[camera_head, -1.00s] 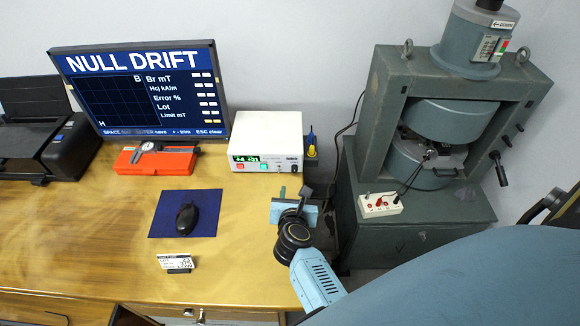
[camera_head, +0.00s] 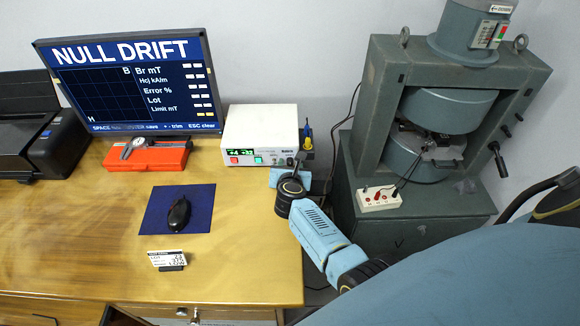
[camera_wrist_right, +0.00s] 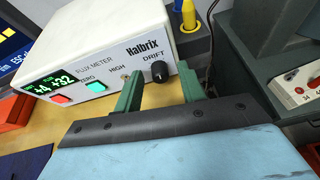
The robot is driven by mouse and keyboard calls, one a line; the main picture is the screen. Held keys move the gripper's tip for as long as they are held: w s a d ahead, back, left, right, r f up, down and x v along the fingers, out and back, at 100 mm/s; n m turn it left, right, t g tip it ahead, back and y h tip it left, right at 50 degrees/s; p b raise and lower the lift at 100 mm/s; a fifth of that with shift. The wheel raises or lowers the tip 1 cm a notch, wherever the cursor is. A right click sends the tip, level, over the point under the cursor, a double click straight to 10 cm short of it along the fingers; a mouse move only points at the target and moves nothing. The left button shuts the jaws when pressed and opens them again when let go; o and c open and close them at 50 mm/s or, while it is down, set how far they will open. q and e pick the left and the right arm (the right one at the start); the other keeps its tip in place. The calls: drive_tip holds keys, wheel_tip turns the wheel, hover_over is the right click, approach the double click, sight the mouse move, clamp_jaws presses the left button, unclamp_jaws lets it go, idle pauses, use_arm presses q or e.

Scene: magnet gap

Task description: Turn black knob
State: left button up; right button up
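The white flux meter (camera_head: 258,130) stands at the back of the desk, right of the monitor. Its black knob (camera_wrist_right: 160,75), labelled DRIFT, is at the right end of the front panel in the right wrist view. My right gripper (camera_wrist_right: 161,82) is open, with one green finger on each side of the knob. The fingertips are close to the panel; I cannot tell whether they touch the knob. In the head view my right gripper (camera_head: 290,171) is at the meter's lower right front and partly covers that corner. My left gripper is not in view.
Red (camera_wrist_right: 61,98) and green (camera_wrist_right: 96,87) buttons sit left of the knob. A yellow-handled tool (camera_head: 307,137) stands in a holder by the meter's right side. The magnet frame (camera_head: 365,95) and a white socket box (camera_head: 380,197) are to the right. Open desk lies in front.

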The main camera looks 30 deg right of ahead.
clamp_jaws()
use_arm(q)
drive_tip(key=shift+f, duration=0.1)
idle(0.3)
use_arm(e)
drive_tip(key=n, duration=0.1)
drive_tip(key=n+g+h+b, duration=0.1)
drive_tip(key=shift+w+a+f+n+h, duration=0.1)
drive_tip(key=shift+w+a+n+h, duration=0.1)
drive_tip(key=shift+n+h, duration=0.1)
drive_tip(key=n+h+b, duration=0.2)
drive_tip(key=n+b, duration=0.1)
drive_tip(key=shift+a+f+g, duration=0.1)
drive_tip(key=shift+a+g, duration=0.1)
drive_tip(key=shift+g, duration=0.1)
drive_tip(key=shift+n+h+b, duration=0.3)
drive_tip(key=shift+n+b, duration=0.1)
drive_tip(key=shift+b, duration=0.05)
drive_tip(key=shift+n, duration=0.3)
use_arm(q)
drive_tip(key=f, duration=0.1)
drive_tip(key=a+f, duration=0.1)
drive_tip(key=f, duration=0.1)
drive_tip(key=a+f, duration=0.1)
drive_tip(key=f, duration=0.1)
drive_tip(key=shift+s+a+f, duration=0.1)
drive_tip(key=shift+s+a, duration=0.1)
